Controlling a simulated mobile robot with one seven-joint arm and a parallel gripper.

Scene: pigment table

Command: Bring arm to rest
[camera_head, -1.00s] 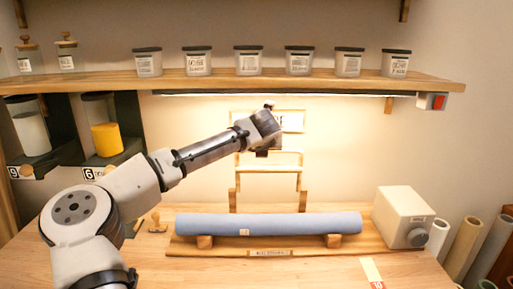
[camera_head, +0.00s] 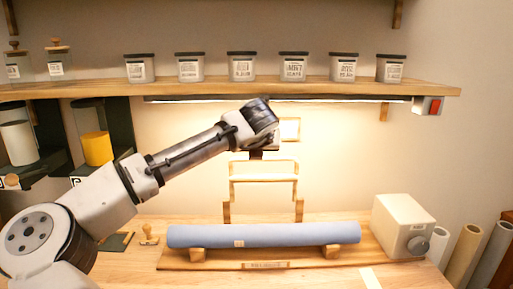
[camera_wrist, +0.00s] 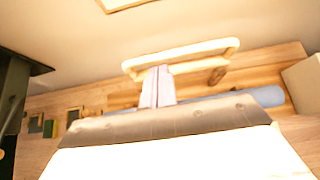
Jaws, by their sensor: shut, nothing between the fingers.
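My arm reaches from the lower left of the head view up to the middle. My gripper (camera_wrist: 158,72) shows in the wrist view as two pale fingers close together, shut and empty. In the head view its end is small and dark (camera_head: 258,153) under the wrist, partly hidden by it. It hangs in the air below the lit shelf, in front of the back wall and above the wooden stand (camera_head: 263,178). It looks apart from the stand, though the depth between them is hard to tell.
A blue roll (camera_head: 285,234) lies on a wooden cradle beside a white box with a knob (camera_head: 400,225). Several labelled jars stand on the shelf (camera_head: 300,88) above. A stamp (camera_head: 148,235) stands on the table at left. Upright tubes (camera_head: 465,252) are at right.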

